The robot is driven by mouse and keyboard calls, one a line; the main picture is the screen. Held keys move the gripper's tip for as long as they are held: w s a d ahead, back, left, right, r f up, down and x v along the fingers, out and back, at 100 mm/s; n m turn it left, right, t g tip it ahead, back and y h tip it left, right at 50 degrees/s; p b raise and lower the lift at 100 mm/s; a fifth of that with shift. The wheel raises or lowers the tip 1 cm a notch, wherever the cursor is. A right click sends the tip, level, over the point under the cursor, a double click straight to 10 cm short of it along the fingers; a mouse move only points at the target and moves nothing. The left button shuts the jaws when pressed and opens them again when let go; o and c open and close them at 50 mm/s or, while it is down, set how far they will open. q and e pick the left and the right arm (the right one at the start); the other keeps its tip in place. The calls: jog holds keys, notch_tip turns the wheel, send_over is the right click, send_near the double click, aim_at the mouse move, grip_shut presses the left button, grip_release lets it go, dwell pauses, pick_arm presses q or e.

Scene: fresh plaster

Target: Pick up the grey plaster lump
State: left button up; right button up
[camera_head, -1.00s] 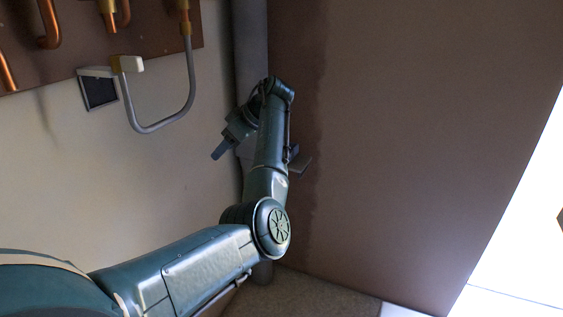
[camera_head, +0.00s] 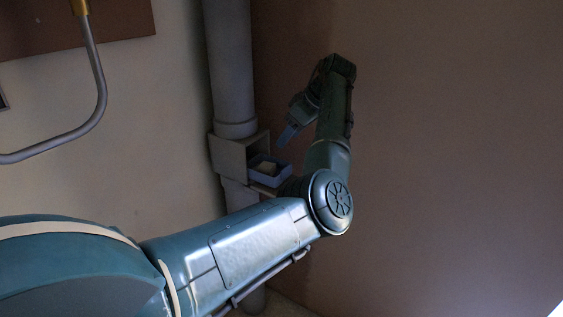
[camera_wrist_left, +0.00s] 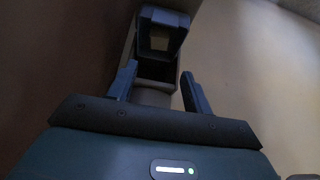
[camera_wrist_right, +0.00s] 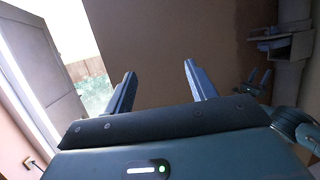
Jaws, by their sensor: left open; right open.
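A small pale lump (camera_head: 268,168), perhaps the plaster lump, lies in a blue-grey tray (camera_head: 283,176) at an open box (camera_head: 229,157) by the grey pipe. Its grey colour is hard to judge in this dim light. In the left wrist view a pale patch (camera_wrist_left: 160,39) shows inside the tray (camera_wrist_left: 165,17), beyond my fingers. My left gripper (camera_head: 289,136) is open and empty, just above and right of the tray, apart from it. It also shows in its own wrist view (camera_wrist_left: 160,78). My right gripper (camera_wrist_right: 159,70) is open and empty, away from the tray.
The thick grey pipe (camera_head: 232,70) stands against the corner of a pale wall and a brown wall (camera_head: 450,130). A bent grey hose (camera_head: 98,85) hangs at the left. In the right wrist view, an open grey door (camera_wrist_right: 45,85) lets in bright light.

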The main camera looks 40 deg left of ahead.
pick_arm(q)
jog(key=b, duration=0.1)
send_near(267, 165)
jog(key=x, duration=0.3)
jog(key=shift+s+f, duration=0.1)
jog(key=shift+f, duration=0.1)
jog(key=shift+b+x, duration=0.85)
jog(key=shift+x, duration=1.9)
pick_arm(e)
jog(key=f, duration=0.1)
jog(key=a+f+n, duration=0.1)
jog(key=f, duration=0.1)
jog(key=shift+w+a+g, duration=0.1)
jog(key=shift+w+g, duration=0.05)
jog(key=shift+g, duration=0.15)
pick_arm(q)
jog(key=shift+c, duration=0.2)
jog(key=c, duration=0.8)
jog(key=shift+r, duration=0.1)
